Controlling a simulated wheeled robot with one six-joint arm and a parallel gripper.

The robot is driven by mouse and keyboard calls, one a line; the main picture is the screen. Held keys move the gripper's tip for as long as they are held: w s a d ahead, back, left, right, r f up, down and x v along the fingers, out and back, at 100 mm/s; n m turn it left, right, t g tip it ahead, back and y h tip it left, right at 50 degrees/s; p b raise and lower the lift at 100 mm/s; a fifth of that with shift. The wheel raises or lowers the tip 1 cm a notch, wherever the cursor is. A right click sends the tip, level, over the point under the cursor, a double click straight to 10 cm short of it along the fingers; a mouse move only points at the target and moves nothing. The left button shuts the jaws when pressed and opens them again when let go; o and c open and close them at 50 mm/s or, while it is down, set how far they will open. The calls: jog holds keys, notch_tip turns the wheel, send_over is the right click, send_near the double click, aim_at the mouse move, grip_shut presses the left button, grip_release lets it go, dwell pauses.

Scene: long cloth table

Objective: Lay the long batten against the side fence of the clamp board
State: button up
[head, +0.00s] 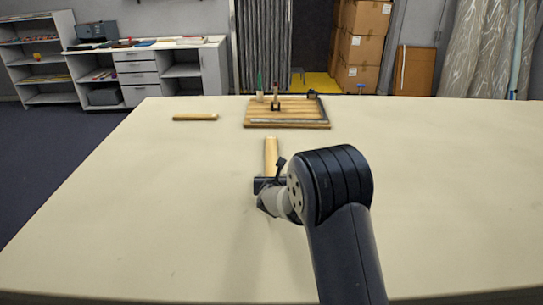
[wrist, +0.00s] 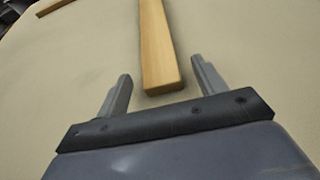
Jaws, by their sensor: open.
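A pale wooden batten (head: 271,153) lies on the table in front of my gripper, pointing away from me; it looks like the longer of two. In the wrist view this batten (wrist: 158,45) has its near end between the fingers, with a gap on each side, and its far end is out of frame. My gripper (head: 268,183) is open and empty; its fingers also show in the wrist view (wrist: 161,70). The wooden clamp board (head: 258,115) lies farther back, with a dark fence strip (head: 322,109) along its right side and upright clamp handles at its back.
A second batten (head: 195,117) lies crosswise left of the board; part of it shows in the wrist view (wrist: 52,7). The cloth table (head: 430,180) is clear to the right and at the front left. Shelves and boxes stand beyond the table's far edge.

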jog(key=shift+x, duration=0.95)
jog(key=shift+r, duration=0.1)
jog(key=c, duration=1.2)
